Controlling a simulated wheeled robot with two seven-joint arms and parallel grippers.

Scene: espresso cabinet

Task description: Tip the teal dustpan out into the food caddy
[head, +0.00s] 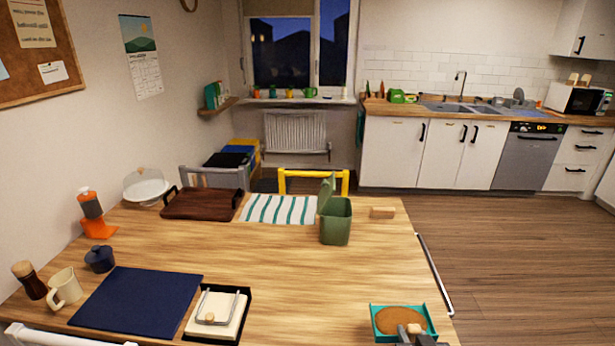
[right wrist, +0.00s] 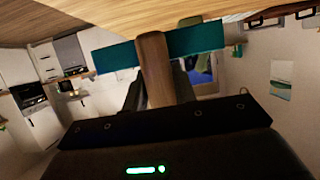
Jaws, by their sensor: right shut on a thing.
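The teal dustpan (head: 376,324) is at the front right of the table in the head view, roughly level, with a brown layer of crumbs or grounds (head: 400,318) in it. My right gripper (head: 420,339) is shut on its wooden handle, at the bottom edge of the picture. The right wrist view shows the handle (right wrist: 155,65) between the fingers and the teal pan (right wrist: 117,57) beyond it. The green food caddy (head: 335,228) stands upright at the table's far side, left of and beyond the dustpan. Its lid (head: 326,192) is raised. My left gripper is not in view.
A wooden block (head: 382,212) lies right of the caddy, and a striped cloth (head: 280,209) lies left of it. A black-edged tray with a white pad (head: 217,314) and a navy mat (head: 137,301) lie nearer. Bare tabletop (head: 340,275) lies between dustpan and caddy.

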